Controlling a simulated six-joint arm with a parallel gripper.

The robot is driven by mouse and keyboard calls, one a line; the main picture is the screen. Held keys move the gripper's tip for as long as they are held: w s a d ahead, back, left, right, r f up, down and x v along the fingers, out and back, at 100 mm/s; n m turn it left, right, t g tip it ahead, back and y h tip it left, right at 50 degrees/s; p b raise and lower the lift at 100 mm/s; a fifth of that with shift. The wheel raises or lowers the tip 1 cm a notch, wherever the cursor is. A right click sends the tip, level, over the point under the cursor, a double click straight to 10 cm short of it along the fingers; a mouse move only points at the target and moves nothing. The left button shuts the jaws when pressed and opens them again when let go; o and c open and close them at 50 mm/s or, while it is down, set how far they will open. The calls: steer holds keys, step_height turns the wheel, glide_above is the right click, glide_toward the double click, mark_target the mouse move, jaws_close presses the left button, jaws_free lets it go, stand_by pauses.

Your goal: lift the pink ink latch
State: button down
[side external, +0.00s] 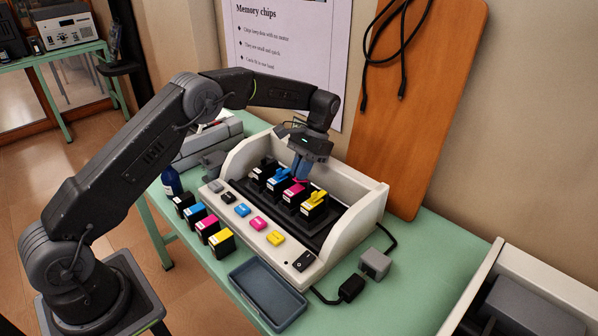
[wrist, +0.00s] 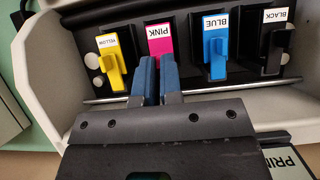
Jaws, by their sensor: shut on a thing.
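The pink ink latch (wrist: 160,38) stands under a white PINK label in the wrist view, between the yellow latch (wrist: 115,67) and the blue latch (wrist: 216,55). My gripper (wrist: 158,62) has its two blue fingers closed around the lower part of the pink latch, which they mostly hide. In the side view my gripper (side external: 302,172) reaches down into the white printer (side external: 371,200) from above, at the pink cartridge (side external: 294,190). Whether the latch is raised at all cannot be told.
The black latch (wrist: 275,45) is at the right of the row in the wrist view. Loose cartridges (side external: 207,230) stand in front of the printer. A shallow blue-grey tray (side external: 268,288) is empty. A grey block (side external: 374,263) and a black adapter (side external: 351,288) lie at the right.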

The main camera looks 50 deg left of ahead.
steer(key=shift+w, duration=0.1)
stand_by(0.4)
steer(key=c, duration=1.3)
jaws_free()
steer(key=shift+r, duration=0.1)
steer(key=shift+r, duration=0.2)
step_height(320, 180, up, 4)
steer(key=shift+a+r, duration=0.1)
steer(key=s+a+r, duration=0.2)
steer(key=a, duration=0.1)
steer(key=s+a+r, duration=0.2)
steer(key=a, duration=0.1)
steer(key=s+a+r, duration=0.2)
steer(key=a, duration=0.2)
steer(key=shift+r, duration=0.15)
steer(key=shift+d, duration=0.15)
